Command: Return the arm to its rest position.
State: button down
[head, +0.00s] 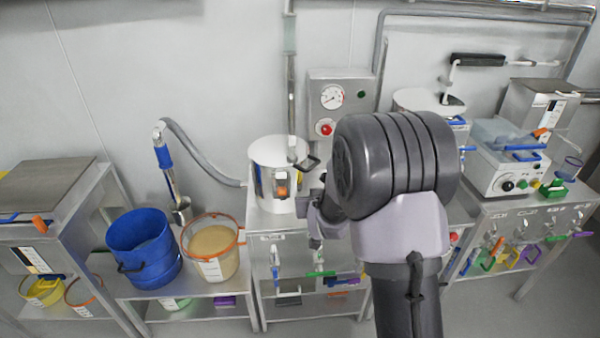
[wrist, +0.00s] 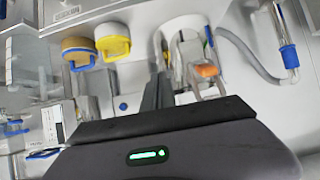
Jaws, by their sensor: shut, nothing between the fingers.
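My arm reaches up from the bottom right of the head view, its large dark joint covering part of the bench behind.
The steel pot (head: 275,160) stands close to the left of my gripper. A blue bucket (head: 143,248) and an orange-rimmed tub of tan powder (head: 211,252) stand on a lower bench at left. A control box (head: 337,101) is on the wall behind. A white instrument (head: 507,160) stands at right.

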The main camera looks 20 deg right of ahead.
jog(key=s+a+r+g+y, duration=0.1)
jog(key=s+a+r, duration=0.2)
jog(key=s+r, duration=0.25)
jog(key=s+a+r+m+g, duration=0.1)
jog(key=s+a+r, duration=0.1)
jog(key=s+r, duration=0.3)
jog(key=s+a+r+g+y, duration=0.1)
jog(key=s+a+r, duration=0.25)
jog(key=s, duration=0.35)
jog(key=s+a+g+y, duration=0.1)
jog(key=s+a, duration=0.1)
jog(key=s, duration=0.8)
jog(key=s+a+r+m+g+y, duration=0.1)
jog(key=s+a, duration=0.2)
jog(key=s, duration=0.7)
jog(key=shift+r, duration=0.2)
